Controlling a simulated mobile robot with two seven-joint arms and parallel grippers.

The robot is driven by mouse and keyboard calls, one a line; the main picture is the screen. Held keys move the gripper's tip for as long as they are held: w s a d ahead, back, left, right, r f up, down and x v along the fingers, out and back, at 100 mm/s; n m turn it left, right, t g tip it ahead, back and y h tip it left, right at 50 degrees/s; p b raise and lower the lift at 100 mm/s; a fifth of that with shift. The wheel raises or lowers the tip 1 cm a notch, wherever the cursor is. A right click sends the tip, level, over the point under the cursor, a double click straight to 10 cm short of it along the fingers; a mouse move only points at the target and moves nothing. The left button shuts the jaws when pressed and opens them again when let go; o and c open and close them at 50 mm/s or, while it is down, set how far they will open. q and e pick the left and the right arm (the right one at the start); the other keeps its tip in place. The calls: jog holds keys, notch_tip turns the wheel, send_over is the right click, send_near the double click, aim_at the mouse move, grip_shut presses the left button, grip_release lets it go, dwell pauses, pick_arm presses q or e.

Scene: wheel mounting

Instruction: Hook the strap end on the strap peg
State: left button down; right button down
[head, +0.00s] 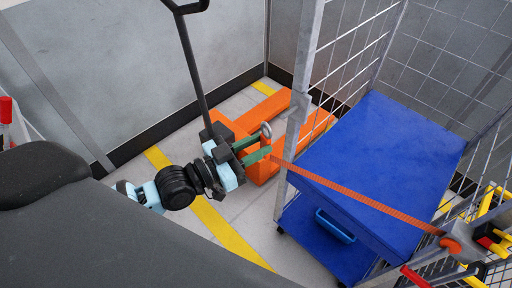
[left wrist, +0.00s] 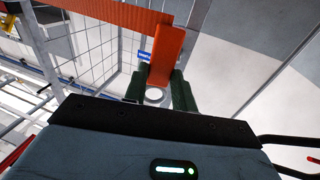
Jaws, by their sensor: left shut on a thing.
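My left gripper (head: 259,147), with green fingers, is shut on the end of the orange strap beside the upright cage post. The strap (head: 350,193) runs taut from there, past the post and across the front of the blue box, to the right side of the cage. In the left wrist view the orange strap end (left wrist: 166,52) lies between the green fingers (left wrist: 158,84), with a pale metal ring (left wrist: 154,96) at its tip. The ring also shows by the fingers in the head view (head: 266,130). I cannot make out the strap peg for certain. My right gripper is not in view.
The grey cage post (head: 299,80) stands just right of my left gripper. An orange pallet truck (head: 228,126) with a dark handle stands behind the gripper. A strap fitting (head: 451,244) and yellow parts crowd the right edge.

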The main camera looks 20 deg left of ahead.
pick_arm(q)
jog(key=shift+w+a+f+b, duration=0.35)
jog(key=shift+w+a+f, duration=0.05)
jog(key=shift+a+f, duration=0.4)
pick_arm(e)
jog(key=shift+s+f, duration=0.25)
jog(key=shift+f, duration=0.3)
pick_arm(q)
jog(key=shift+w, duration=0.15)
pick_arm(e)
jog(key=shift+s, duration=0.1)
